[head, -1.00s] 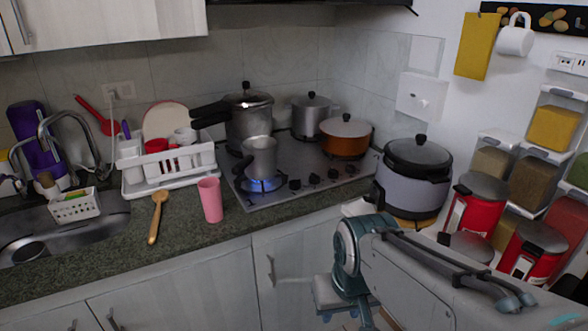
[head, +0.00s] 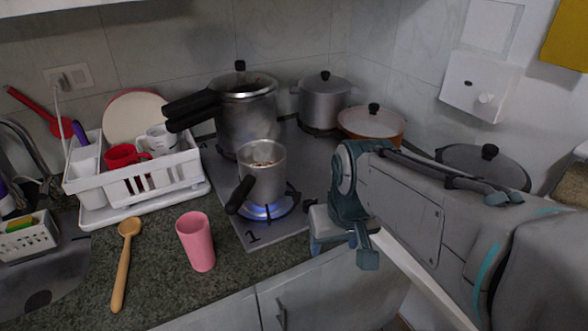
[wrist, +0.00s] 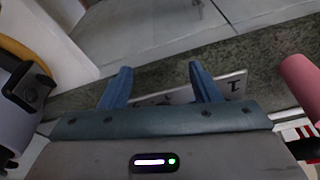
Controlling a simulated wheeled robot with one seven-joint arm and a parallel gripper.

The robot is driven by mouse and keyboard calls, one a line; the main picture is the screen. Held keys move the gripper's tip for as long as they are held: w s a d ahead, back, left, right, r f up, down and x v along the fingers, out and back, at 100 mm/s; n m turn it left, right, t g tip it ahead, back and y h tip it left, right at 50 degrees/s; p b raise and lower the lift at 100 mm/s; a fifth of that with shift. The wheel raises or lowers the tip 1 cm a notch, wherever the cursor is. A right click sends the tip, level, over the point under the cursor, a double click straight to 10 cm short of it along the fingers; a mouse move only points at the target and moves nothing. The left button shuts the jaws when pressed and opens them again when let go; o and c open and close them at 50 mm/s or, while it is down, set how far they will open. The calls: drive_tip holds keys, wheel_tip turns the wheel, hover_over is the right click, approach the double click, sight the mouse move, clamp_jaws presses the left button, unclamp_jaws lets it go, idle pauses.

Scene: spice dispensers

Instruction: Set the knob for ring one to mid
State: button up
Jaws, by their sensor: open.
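The steel cooktop (head: 308,168) is set into the counter, with a "1" mark (head: 253,237) at its front left corner. A blue flame (head: 268,211) burns on the front left ring, under a small steel pot (head: 262,178) with a black handle. My gripper (head: 342,252) is open at the cooktop's front edge, right of the flame. The knobs are hidden behind it and my arm in the head view. In the wrist view, the open fingers (wrist: 160,70) have the cooktop's edge (wrist: 238,83) between and beyond them; no knob shows clearly.
Large pots (head: 245,115) and an orange pan (head: 372,125) fill the back. A lidded cooker (head: 470,160) is at right.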

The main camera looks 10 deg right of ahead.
sight(310, 201)
drive_tip(key=w+d+r+n+t+y+b, duration=0.1)
drive_tip(key=w+r+n+b, duration=0.1)
drive_tip(key=w+r, duration=0.3)
drive_tip(key=w+r+n+b, duration=0.1)
drive_tip(key=w+r+b, duration=0.2)
drive_tip(key=w, duration=0.4)
drive_tip(key=shift+t, duration=0.3)
drive_tip(key=b+x, duration=0.1)
drive_tip(key=x, duration=1.3)
drive_tip(key=shift+d, duration=0.15)
drive_tip(key=c, duration=1)
